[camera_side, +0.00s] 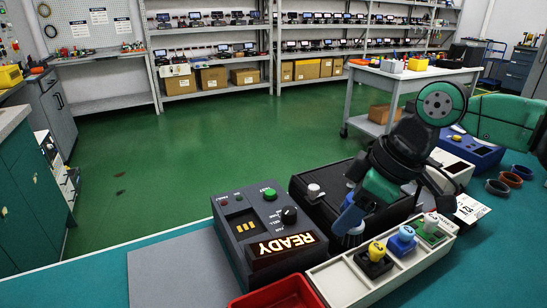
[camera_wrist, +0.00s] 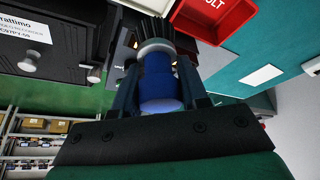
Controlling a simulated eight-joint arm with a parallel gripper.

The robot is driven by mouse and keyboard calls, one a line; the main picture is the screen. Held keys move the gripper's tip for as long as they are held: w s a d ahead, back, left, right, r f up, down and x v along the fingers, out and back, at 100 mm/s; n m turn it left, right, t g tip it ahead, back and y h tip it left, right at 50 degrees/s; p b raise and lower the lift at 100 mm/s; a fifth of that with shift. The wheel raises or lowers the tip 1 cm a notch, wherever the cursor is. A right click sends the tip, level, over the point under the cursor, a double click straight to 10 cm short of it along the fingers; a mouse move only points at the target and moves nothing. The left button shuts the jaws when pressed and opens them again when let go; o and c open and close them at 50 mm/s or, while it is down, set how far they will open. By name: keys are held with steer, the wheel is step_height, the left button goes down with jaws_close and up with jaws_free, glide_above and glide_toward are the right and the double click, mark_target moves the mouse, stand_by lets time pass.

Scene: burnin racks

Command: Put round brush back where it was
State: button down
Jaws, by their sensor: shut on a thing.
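My gripper (camera_side: 352,218) is shut on the round brush, low over the back edge of a white compartment tray (camera_side: 335,281). In the wrist view the brush (camera_wrist: 160,82) stands between the two fingers, with a blue handle, a pale collar and dark bristles pointing away from me. In the side view the brush (camera_side: 351,238) is mostly hidden by the fingers. I cannot tell whether its bristles touch anything. The tray's left compartments look empty. Its right part holds a yellow-topped piece (camera_side: 376,252), a blue piece (camera_side: 402,240) and a green piece (camera_side: 431,228).
A control box with a lit READY sign (camera_side: 284,244) stands left of my gripper. A black unit with knobs (camera_side: 318,196) is behind it. A red bin (camera_side: 281,295) is at the front, also in the wrist view (camera_wrist: 214,18). A grey mat (camera_side: 180,270) lies clear at left.

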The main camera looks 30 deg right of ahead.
steer(key=shift+f, duration=5)
steer(key=shift+f, duration=0.15)
steer(key=shift+c, duration=2.3)
jaws_free()
steer(key=v, duration=1.2)
steer(key=w+d+f+m+t+h, duration=0.2)
steer(key=w+d+f+m+t, duration=0.1)
steer(key=d+m, duration=0.4)
steer(key=shift+w+t+h, duration=0.3)
steer(key=shift+h, duration=0.1)
steer(key=shift+f, duration=0.15)
